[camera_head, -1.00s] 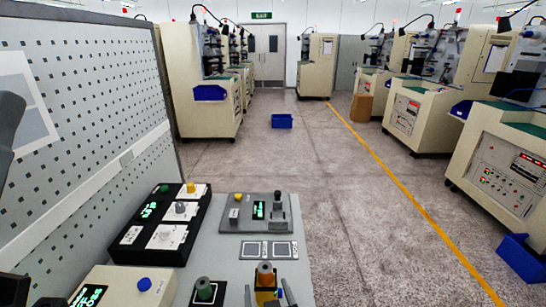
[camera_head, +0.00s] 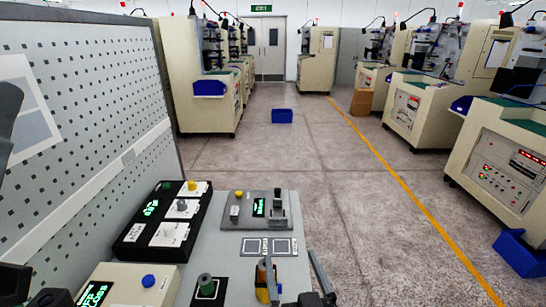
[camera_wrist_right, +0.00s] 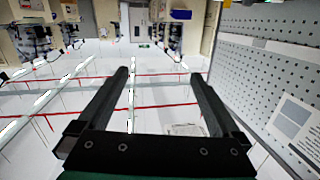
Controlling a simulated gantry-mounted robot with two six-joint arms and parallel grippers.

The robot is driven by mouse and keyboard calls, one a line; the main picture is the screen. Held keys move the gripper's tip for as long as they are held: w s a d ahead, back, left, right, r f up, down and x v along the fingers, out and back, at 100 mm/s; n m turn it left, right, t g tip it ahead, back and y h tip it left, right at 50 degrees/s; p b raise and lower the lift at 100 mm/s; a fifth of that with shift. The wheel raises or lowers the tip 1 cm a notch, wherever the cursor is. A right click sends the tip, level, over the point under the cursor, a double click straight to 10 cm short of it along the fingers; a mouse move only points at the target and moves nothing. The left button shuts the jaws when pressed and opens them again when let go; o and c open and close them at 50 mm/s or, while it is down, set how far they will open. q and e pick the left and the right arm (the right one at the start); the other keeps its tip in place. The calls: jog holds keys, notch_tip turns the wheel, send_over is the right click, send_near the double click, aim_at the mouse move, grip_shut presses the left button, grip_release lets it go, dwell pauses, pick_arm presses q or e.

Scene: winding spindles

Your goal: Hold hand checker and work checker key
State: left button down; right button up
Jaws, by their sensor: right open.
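A yellow-and-dark upright device (camera_head: 264,283), which looks like the hand checker, stands near the front of the grey table, partly hidden by my right gripper. A grey checker unit with a green display (camera_head: 258,207) sits at the table's back. I cannot tell which key is the work checker key. My right gripper (camera_head: 291,257) is open above the front right of the table, beside the yellow device. In the right wrist view its fingers (camera_wrist_right: 158,76) are apart and empty. My left gripper's fingers do not show.
A black box with white panels and knobs (camera_head: 162,230) and a beige box with a blue button (camera_head: 130,284) occupy the left. Two square pads (camera_head: 270,247) lie mid-table. A perforated board (camera_head: 90,130) walls the left.

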jog(key=s+d+r+t+b, duration=0.1)
jog(key=d+r+t, duration=0.3)
jog(key=r, duration=0.9)
jog(key=shift+s+d+r+m+b, duration=0.2)
jog(key=shift+s+d+m+b, duration=0.2)
jog(key=shift+d, duration=0.55)
jog(key=s+d+r+t+h, duration=0.1)
jog(key=s+d+r+t, duration=0.25)
jog(key=s+r, duration=0.4)
jog(key=s+d+r+t+h, duration=0.25)
jog(key=s+d+r, duration=0.2)
jog(key=r, duration=0.65)
notch_tip(320, 180, up, 39)
jog(key=y+p, duration=0.2)
jog(key=p, duration=3.6)
jog(key=shift+s+t, duration=0.3)
jog(key=shift+s, duration=0.05)
jog(key=shift+f+y, duration=0.1)
jog(key=shift+y, duration=0.15)
